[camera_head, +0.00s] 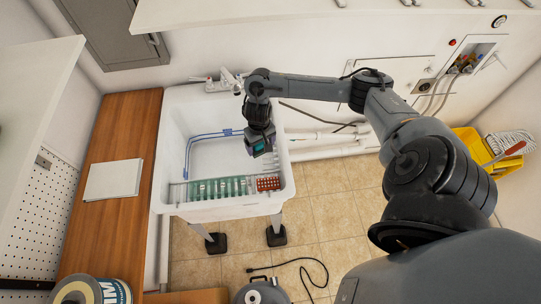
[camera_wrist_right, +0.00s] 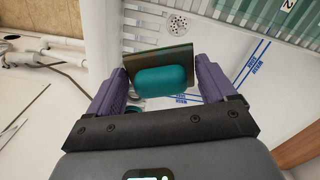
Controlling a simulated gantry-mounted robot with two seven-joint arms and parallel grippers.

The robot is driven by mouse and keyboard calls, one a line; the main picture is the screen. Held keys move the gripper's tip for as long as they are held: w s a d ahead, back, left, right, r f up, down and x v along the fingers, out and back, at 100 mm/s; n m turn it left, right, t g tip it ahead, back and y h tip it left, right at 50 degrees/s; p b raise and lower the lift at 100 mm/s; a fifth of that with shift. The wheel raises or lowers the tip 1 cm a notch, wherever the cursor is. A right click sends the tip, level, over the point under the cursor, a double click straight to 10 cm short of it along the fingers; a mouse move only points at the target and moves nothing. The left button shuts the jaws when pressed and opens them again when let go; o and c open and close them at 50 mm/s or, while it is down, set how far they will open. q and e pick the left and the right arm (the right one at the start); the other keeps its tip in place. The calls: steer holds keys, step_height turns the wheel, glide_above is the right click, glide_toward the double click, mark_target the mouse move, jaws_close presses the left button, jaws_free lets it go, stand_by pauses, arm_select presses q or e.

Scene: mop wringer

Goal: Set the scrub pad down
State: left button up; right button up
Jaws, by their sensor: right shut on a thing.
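The scrub pad has a teal grip (camera_wrist_right: 162,80) and a brownish-green flat part behind it. In the right wrist view it sits between the purple fingers of my right gripper (camera_wrist_right: 160,72), which is shut on it. In the head view my right gripper (camera_head: 260,149) hangs over the right part of the white sink (camera_head: 205,209), and a little teal of the pad shows at its tip. The sink floor with blue printed lines lies below the pad. My left gripper is not in view.
A rack of green slats (camera_head: 222,188) crosses the sink's front, with a red dotted piece (camera_head: 268,184) at its right end. A drain (camera_wrist_right: 179,24) shows in the sink floor. A wooden counter (camera_head: 112,220) with a white sheet (camera_head: 113,180) stands left. A yellow bucket (camera_head: 472,143) stands right.

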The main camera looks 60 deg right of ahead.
steer(key=b, duration=0.2)
glide_above(263, 163)
step_height(263, 163, down, 5)
steer(key=shift+f, duration=0.15)
steer(key=shift+w+f, duration=0.1)
steer(key=shift+f, duration=2.15)
steer(key=shift+f, duration=0.1)
steer(key=o, duration=0.9)
steer(key=shift+o, duration=0.2)
